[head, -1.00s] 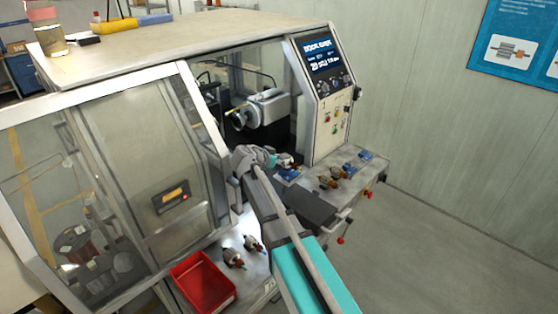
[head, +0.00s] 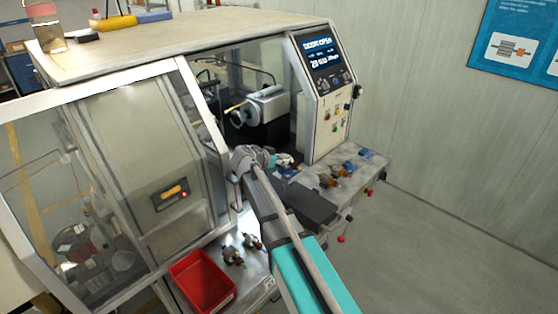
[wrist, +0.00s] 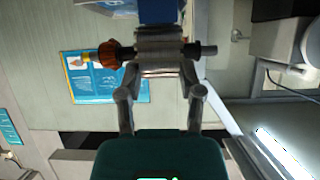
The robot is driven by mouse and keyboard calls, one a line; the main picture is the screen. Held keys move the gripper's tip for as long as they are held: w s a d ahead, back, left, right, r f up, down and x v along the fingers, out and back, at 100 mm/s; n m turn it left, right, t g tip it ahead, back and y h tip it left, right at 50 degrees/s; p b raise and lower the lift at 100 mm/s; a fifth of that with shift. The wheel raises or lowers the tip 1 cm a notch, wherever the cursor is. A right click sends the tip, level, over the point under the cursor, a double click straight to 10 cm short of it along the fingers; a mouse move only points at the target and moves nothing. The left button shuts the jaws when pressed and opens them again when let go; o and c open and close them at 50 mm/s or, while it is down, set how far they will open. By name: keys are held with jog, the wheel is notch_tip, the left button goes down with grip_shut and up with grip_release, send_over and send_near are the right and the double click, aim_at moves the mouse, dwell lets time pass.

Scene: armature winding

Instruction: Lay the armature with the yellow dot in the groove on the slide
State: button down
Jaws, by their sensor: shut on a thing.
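My gripper (wrist: 162,72) is shut on an armature (wrist: 158,50) in the wrist view. The armature's shaft lies crosswise, with its copper-brown end (wrist: 109,54) to the left and the bare shaft end to the right. The groove on the slide cannot be made out; my arm hides part of that area.
More armatures (head: 328,181) lie on the side shelf (head: 362,183) among blue pieces (head: 367,154). Two more (head: 232,256) lie on the lower shelf, next to a red bin (head: 203,282). The control panel (head: 328,90) rises behind the shelf. The machine's glazed door (head: 140,160) is left of my arm.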

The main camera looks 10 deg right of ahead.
jog(key=shift+f, duration=0.3)
jog(key=shift+c, duration=0.8)
grip_release()
